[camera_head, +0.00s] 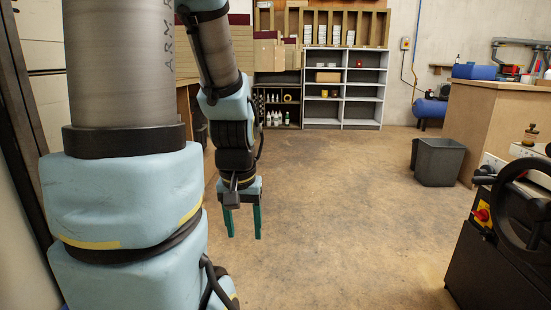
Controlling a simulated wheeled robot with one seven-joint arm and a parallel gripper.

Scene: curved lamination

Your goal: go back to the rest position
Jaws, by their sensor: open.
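My gripper (243,222) hangs at the end of my blue and grey arm, left of the middle of the head view. Its two green fingers point down and stand apart, with nothing between them. It is in the air over the bare concrete floor (330,225) and touches nothing that I can see. My own arm fills the left part of the view and hides what is behind it.
A black machine with a handwheel (520,205) stands at the lower right. A dark grey bin (437,162) stands by a wooden bench (487,120). Grey shelves (345,92) line the back wall. The middle floor is clear.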

